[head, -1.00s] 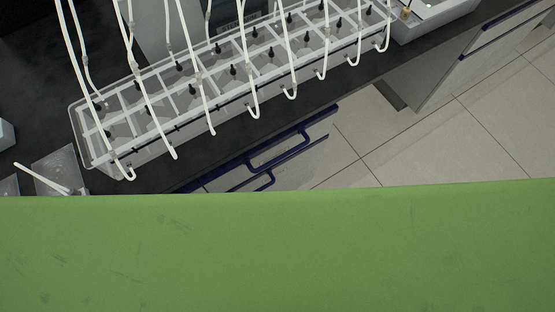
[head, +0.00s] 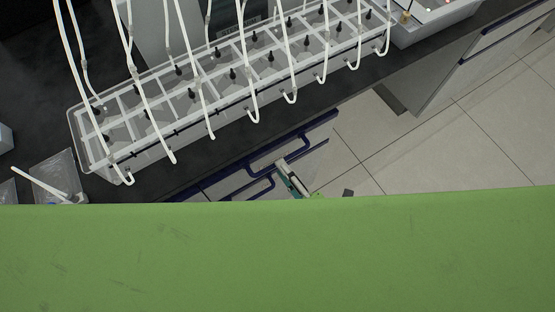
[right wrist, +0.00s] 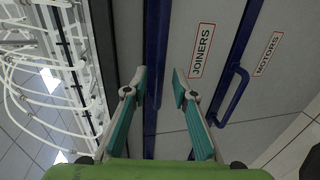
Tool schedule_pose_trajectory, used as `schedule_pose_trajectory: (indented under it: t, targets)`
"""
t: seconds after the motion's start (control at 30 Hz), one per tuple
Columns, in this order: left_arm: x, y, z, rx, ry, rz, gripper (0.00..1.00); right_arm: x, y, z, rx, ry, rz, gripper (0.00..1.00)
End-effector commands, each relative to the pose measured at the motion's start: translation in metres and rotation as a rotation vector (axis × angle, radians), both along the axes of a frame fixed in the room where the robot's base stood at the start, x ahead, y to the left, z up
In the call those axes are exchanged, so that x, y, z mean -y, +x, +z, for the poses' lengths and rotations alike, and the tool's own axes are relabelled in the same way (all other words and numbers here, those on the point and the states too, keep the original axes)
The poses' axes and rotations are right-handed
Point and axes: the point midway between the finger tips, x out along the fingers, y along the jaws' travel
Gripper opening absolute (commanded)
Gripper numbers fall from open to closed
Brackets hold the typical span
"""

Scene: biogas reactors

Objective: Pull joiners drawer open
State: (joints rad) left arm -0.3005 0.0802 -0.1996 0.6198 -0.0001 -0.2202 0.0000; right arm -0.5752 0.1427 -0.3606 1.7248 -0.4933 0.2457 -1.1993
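The joiners drawer front is grey with a white "JOINERS" label (right wrist: 202,50) in the right wrist view. A long dark blue bar (right wrist: 155,85), seemingly its handle or edge trim, runs top to bottom left of the label. My right gripper (right wrist: 159,82) is open, with one fingertip on each side of this bar. Whether the tips touch it I cannot tell. In the head view my right gripper (head: 283,166) reaches the blue handles (head: 300,148) on the cabinet front below the worktop. My left gripper is not in view.
A second drawer labelled "MOTORS" (right wrist: 268,53) has its own blue handle (right wrist: 232,95). A clear reactor rack (head: 225,90) with white tubes stands on the dark worktop (head: 150,182). Tiled floor (head: 430,150) is clear at the right. My green body part covers the lower head view.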

Motion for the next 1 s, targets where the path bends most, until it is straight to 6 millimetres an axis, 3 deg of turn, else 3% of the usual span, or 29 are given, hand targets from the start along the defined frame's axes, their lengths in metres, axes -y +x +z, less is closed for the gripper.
schedule_pose_trajectory:
  t: [0.2, 0.6, 0.63, 0.7, 0.73, 1.0]
  targets:
    - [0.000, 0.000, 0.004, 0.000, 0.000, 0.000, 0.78, -0.015, 0.027, -0.005, 0.001, 0.002, 0.000, 0.25]
    - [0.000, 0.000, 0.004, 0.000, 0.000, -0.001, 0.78, -0.019, 0.033, -0.008, 0.000, 0.001, 0.000, 0.25]
    - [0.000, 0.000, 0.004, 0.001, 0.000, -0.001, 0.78, -0.019, 0.033, -0.008, -0.001, 0.001, 0.001, 0.23]
    - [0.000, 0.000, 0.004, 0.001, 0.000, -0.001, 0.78, -0.019, 0.033, -0.008, -0.001, 0.001, 0.001, 0.04]
    - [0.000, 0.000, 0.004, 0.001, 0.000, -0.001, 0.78, -0.019, 0.033, -0.008, -0.001, 0.001, 0.001, 0.00]
    - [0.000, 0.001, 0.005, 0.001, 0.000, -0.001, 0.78, -0.017, 0.033, -0.008, -0.001, 0.000, 0.000, 0.00]
